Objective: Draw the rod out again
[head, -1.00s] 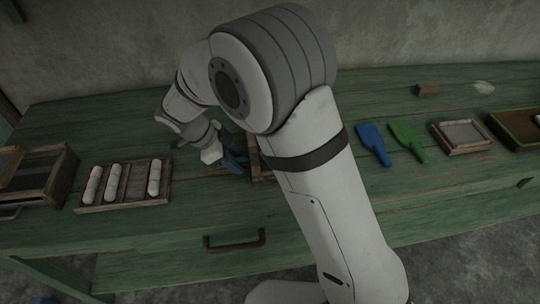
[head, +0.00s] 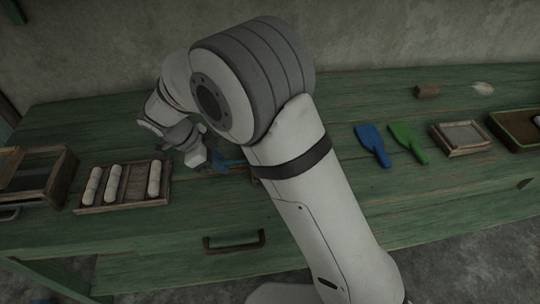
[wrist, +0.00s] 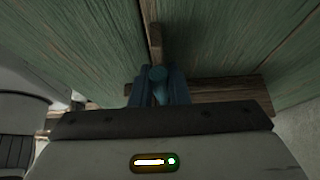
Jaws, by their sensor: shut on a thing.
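My gripper (head: 219,164) is low over the green bench, left of my forearm in the head view. Wooden bars (wrist: 225,89) lie close by the fingers in the wrist view.
A wooden tray (head: 127,202) with three pale rolls stands left of my gripper, with an open wooden box (head: 50,182) beyond it. Blue (head: 373,145) and green (head: 409,142) paddles, a small framed tray (head: 461,138) and a larger tray (head: 500,128) lie on the right.

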